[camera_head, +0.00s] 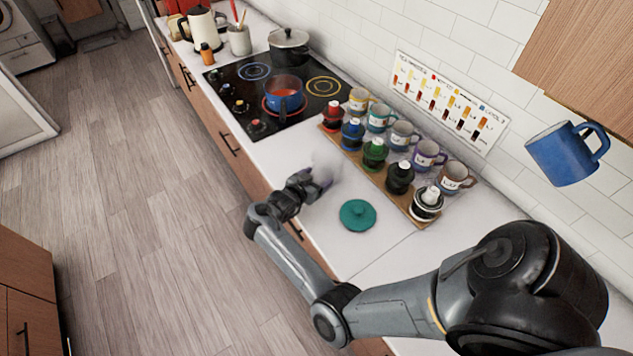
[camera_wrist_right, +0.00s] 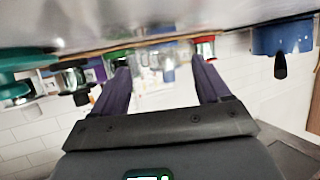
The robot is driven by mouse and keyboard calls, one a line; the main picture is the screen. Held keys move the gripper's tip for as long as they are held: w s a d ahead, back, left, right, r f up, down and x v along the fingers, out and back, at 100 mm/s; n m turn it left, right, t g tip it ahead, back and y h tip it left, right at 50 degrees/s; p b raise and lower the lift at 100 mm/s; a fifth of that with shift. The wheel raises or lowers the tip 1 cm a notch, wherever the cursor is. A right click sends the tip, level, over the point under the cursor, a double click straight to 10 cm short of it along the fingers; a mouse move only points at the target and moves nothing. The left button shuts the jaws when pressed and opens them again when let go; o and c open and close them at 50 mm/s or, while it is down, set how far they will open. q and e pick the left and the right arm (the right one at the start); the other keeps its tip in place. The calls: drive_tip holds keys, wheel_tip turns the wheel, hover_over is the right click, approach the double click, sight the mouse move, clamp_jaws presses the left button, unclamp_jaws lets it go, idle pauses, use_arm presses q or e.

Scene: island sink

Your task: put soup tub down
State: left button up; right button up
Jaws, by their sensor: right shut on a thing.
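My right gripper (camera_head: 318,180) is low over the white counter, between the cooktop and a teal lid. It is shut on a pale, see-through soup tub (camera_head: 327,163), which is faint against the white counter. In the right wrist view, the two dark fingers of my right gripper (camera_wrist_right: 163,75) stand apart with the clear tub hardly visible between them. I cannot tell whether the tub's base touches the counter (camera_head: 328,234). My left gripper is not in view.
The teal lid (camera_head: 357,215) lies on the counter beside my right gripper. A blue pot (camera_head: 284,96) with red contents is on the cooktop (camera_head: 240,84). A blue mug (camera_head: 560,153) is high at right.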

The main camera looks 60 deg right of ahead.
drive_tip(key=shift+f, duration=0.75)
drive_tip(key=shift+f, duration=0.1)
drive_tip(key=shift+f, duration=0.15)
drive_tip(key=o, duration=1)
